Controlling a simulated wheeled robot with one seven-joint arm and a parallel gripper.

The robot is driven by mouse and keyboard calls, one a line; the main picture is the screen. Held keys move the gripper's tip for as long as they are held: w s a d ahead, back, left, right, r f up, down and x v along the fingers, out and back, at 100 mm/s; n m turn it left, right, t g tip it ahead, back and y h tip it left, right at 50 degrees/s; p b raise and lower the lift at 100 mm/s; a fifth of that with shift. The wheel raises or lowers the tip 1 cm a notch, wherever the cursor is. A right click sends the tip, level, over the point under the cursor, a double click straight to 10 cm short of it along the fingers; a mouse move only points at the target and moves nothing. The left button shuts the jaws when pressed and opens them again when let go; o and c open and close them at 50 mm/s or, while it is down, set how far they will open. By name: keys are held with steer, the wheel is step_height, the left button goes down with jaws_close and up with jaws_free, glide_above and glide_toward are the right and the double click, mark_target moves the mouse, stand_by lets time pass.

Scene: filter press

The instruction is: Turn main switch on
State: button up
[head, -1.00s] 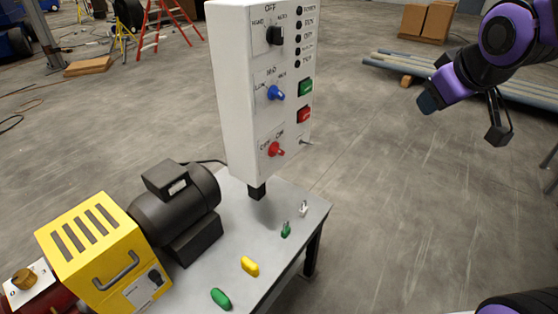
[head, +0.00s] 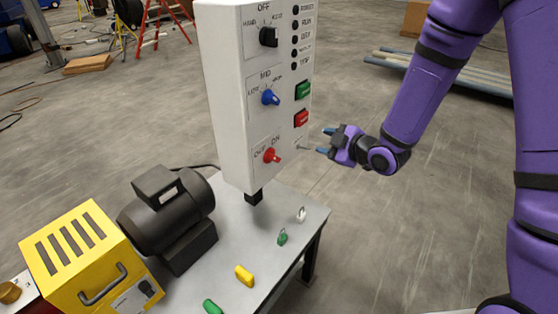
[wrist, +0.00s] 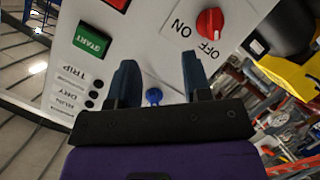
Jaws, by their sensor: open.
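A white control box (head: 232,100) stands on a post at the back of the table. Its lower front has a red rotary knob (head: 271,155) with ON and OFF labels; the red knob also shows at the top of the wrist view (wrist: 210,22). I cannot read a main-switch label. A small lever (head: 301,147) sticks out at the box's lower right. My gripper (head: 326,141) is open and empty, right of the box, with its fingertips pointing left close to this lever. In the wrist view, the blue knob (wrist: 153,97) shows between the fingers (wrist: 160,80).
Above the red knob are a blue knob (head: 270,97) and a black knob (head: 268,37). Green (head: 303,90) and red (head: 301,118) buttons sit on the right side. Several small coloured parts lie on the grey table (head: 262,215). A black motor (head: 170,210) and yellow housing (head: 75,255) are left.

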mark_target(276, 159)
steer(key=s+a+f+n+y, duration=0.2)
steer(key=s+a+f+y, duration=0.25)
steer(key=f, duration=0.35)
steer(key=shift+y, duration=0.25)
steer(key=x, duration=1)
steer(key=shift+w+a+r, duration=0.1)
steer(key=shift+w+a, duration=0.1)
steer(key=shift+w, duration=0.1)
steer(key=shift+c, duration=0.3)
jaws_close()
